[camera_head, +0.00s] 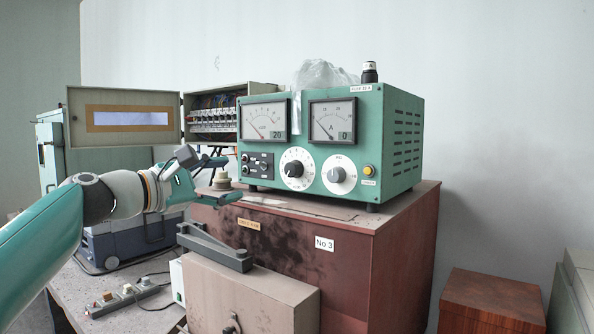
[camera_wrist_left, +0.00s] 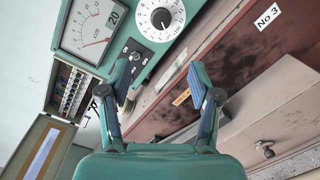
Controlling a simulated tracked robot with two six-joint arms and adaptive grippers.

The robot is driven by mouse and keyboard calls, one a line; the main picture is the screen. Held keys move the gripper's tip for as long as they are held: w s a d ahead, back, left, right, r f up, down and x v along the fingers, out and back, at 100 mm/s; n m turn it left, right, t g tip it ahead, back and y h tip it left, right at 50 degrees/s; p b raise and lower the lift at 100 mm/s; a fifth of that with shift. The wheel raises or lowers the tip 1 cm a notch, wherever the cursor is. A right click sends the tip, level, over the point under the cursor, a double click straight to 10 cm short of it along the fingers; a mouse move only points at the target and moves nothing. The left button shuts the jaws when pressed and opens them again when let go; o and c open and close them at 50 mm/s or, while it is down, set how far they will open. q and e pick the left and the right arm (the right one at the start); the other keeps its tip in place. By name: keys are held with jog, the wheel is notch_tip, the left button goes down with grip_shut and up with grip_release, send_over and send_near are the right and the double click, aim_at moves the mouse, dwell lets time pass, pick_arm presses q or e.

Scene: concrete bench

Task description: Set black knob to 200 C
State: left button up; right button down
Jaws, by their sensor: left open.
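The black knob (camera_head: 295,169) sits at the centre of a white round dial on the front of a green meter box (camera_head: 402,187). It also shows in the left wrist view (camera_wrist_left: 160,18), near the top edge. The left meter (camera_head: 264,120) above shows 20. My left gripper (camera_head: 231,178) is open and empty, to the left of the knob and apart from it. Its two fingers (camera_wrist_left: 165,66) show in the left wrist view with nothing between them. My right gripper is out of view.
The box stands on a brown cabinet (camera_head: 385,255). An open breaker box (camera_head: 228,92) is behind my gripper, and a grey bar (camera_head: 215,247) lies below it.

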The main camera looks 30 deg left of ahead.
aim_at(290, 171)
pick_arm(q)
jog(key=w+d+p, duration=0.1)
jog(key=w+p, duration=0.1)
jog(key=w, duration=0.3)
jog(key=w+d+p, duration=0.1)
jog(key=w+p, duration=0.1)
jog(key=w, duration=0.3)
jog(key=w+p, duration=0.2)
jog(key=w, duration=0.3)
jog(key=shift+w+d+r, duration=0.15)
jog(key=shift+w+d, duration=0.05)
jog(key=shift+d, duration=0.2)
jog(key=shift+w+d, duration=0.1)
jog(key=shift+w, duration=0.35)
jog(key=shift+f, duration=0.2)
jog(key=c, duration=1.1)
jog(key=shift+c, duration=0.2)
